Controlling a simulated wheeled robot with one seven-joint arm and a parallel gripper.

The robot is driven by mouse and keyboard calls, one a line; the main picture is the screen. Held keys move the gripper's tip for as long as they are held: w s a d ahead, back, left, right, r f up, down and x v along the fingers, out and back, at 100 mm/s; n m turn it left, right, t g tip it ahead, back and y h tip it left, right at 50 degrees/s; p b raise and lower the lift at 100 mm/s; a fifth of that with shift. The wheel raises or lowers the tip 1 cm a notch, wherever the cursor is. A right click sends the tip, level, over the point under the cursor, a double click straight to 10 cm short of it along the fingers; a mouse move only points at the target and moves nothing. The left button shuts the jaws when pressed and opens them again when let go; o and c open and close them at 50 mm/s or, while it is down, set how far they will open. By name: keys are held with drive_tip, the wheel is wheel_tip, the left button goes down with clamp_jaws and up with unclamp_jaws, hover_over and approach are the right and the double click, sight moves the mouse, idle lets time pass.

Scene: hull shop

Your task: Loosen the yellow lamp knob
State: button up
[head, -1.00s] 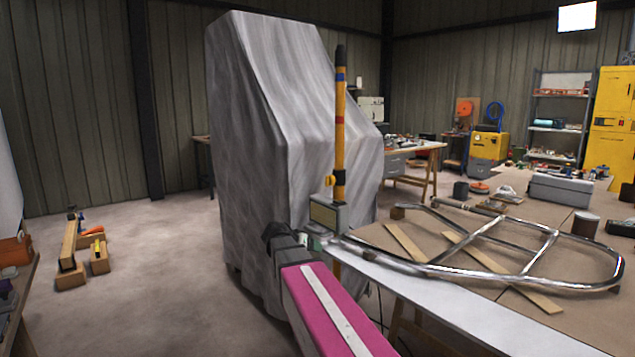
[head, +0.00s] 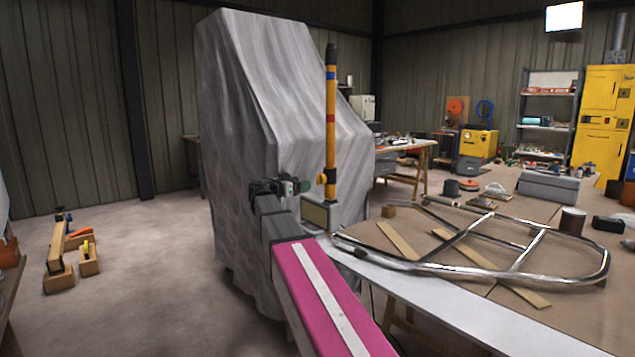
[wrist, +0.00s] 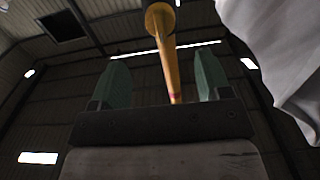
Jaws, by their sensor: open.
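A yellow lamp knob (head: 321,179) sticks out on the left of an upright yellow pole (head: 331,130) with red and blue bands. In the wrist view the fingers (wrist: 163,80) stand apart and empty. The round yellow knob (wrist: 160,18) shows at the top there, with the pole behind it, between the fingers' lines. I cannot see contact.
A tall grey draped sheet (head: 255,110) stands close behind my gripper; it also shows in the wrist view (wrist: 275,50). A bent metal tube frame (head: 500,262) lies on the bench (head: 450,300) to the right. Open floor (head: 150,270) lies to the left.

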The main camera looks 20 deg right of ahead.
sight(317, 180)
drive_tip(key=x, duration=0.9)
drive_tip(key=shift+f, duration=0.1)
drive_tip(key=c, duration=0.9)
